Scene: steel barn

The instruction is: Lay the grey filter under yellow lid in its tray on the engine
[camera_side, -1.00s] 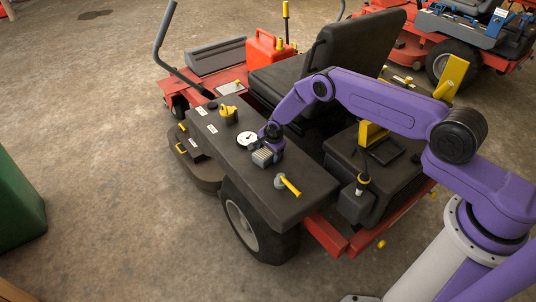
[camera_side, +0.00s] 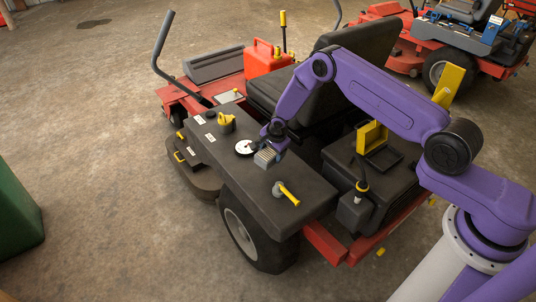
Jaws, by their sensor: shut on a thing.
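The grey filter (camera_side: 265,158) is a small ribbed block at the end of my arm, above the mower's dark side cover. My gripper (camera_side: 274,148) is shut on it; the fingers are small and partly hidden. The yellow lid (camera_side: 372,135) stands open on the engine (camera_side: 344,163), behind a dark square tray (camera_side: 384,157). The tray looks empty. My gripper and the filter are left of the tray, well apart from it.
A white round gauge (camera_side: 245,147), a yellow cap (camera_side: 226,122) and a yellow-handled tool (camera_side: 286,192) are on the side cover. The black seat (camera_side: 351,50) rises behind my arm. A yellow-collared dipstick (camera_side: 362,186) stands before the tray.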

